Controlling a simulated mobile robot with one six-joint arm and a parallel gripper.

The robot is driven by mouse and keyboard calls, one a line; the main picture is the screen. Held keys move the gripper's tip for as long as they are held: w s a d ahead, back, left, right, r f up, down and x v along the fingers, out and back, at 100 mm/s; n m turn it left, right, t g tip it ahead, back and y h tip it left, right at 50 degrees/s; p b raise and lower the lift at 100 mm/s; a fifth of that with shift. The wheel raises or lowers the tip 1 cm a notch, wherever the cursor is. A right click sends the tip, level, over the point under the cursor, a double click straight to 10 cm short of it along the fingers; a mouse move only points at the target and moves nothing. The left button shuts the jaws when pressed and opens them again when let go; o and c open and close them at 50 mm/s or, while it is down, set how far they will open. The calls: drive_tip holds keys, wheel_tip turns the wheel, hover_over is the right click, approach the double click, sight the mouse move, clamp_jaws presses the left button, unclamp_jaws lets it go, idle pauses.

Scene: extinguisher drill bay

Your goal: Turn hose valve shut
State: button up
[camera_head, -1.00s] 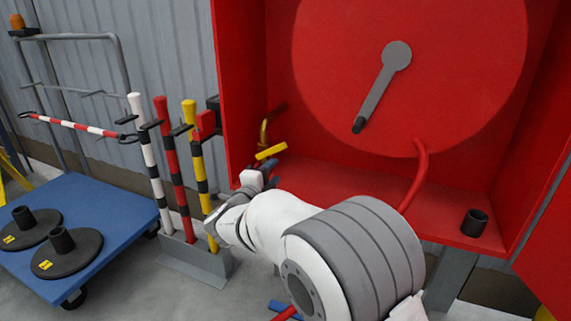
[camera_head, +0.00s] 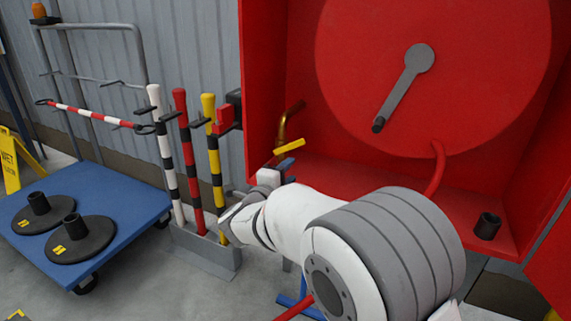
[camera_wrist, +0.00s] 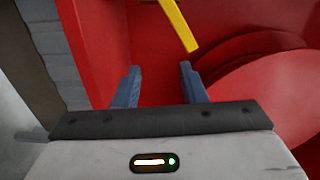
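The hose valve is a brass pipe (camera_head: 284,125) with a yellow lever (camera_head: 289,147) at the left inside of the red hose cabinet (camera_head: 262,80). The lever slants, its right end higher in the head view. My gripper (camera_head: 282,167) is just below the lever in the head view. In the wrist view my gripper (camera_wrist: 158,82) has its two blue-grey fingers apart with nothing between them. The yellow lever (camera_wrist: 178,24) shows beyond the fingertips at the top, apart from them.
The red hose reel (camera_head: 480,70) with a grey crank (camera_head: 402,88) fills the cabinet. A red hose (camera_head: 436,170) runs down from it. A black cup (camera_head: 487,226) stands on the cabinet floor. Striped posts (camera_head: 212,150) and a blue cart (camera_head: 120,200) are at left.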

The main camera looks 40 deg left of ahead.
drive_tip(key=p+v, duration=0.1)
drive_tip(key=v, duration=0.4)
drive_tip(key=shift+c, duration=0.4)
